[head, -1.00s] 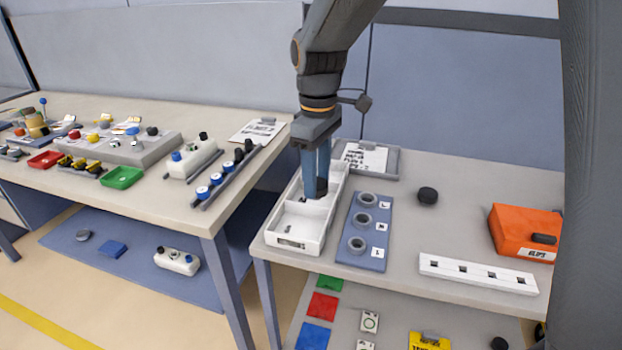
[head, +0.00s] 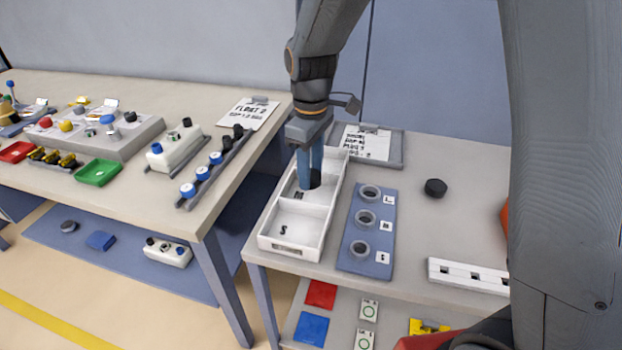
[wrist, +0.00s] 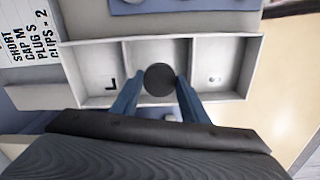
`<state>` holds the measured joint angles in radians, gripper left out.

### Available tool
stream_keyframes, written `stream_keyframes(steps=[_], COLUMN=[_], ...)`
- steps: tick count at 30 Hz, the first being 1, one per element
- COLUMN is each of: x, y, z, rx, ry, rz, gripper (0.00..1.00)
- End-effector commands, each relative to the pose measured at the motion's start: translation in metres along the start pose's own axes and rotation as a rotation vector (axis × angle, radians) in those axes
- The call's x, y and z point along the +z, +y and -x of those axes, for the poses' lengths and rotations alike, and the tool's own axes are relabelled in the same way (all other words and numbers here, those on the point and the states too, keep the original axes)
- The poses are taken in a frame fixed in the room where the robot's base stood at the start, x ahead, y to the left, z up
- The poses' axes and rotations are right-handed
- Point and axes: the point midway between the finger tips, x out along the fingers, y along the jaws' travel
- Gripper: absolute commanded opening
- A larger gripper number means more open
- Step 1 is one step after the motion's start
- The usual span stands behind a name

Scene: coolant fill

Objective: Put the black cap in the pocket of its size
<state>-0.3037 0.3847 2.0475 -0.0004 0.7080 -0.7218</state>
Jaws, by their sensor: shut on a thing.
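A round black cap (wrist: 160,79) is between the fingertips of my gripper (wrist: 158,90), which is shut on it. In the wrist view the cap shows over the middle pocket of a white three-pocket tray (wrist: 88,46). The left pocket has an L on its floor, and the right pocket has a small mark. In the head view my gripper (head: 310,180) points straight down into the tray (head: 262,240), whose near pocket is marked S. A mark on the middle pocket's floor is partly hidden. I cannot tell whether the cap touches the floor.
A blue board (head: 355,262) with three grey rings stands right of the tray. Another black cap (head: 436,188) lies on the table. A clipboard (head: 398,150) is behind the tray; its sheet in the wrist view (wrist: 30,35) reads "CAP M". A white slotted bar (head: 465,275) lies at the front right.

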Motion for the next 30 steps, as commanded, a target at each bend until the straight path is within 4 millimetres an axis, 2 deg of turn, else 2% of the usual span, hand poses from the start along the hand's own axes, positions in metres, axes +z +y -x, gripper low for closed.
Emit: stream_keyframes(steps=[6,18,19,21,22,30], x=[0.001,0.001,0.001,0.001,0.001,0.001], y=[-0.001,0.000,0.000,0.000,0.000,0.000], z=[-0.029,-0.035,-0.035,-0.034,-0.034,-0.034], rx=[-0.003,-0.001,-0.001,0.000,0.000,-0.001], ry=[-0.004,-0.001,-0.001,-0.001,-0.001,-0.001], rz=[0.000,0.000,0.000,0.000,0.000,0.000], gripper=[0.16,0.16,0.44,0.56,0.59,0.59])
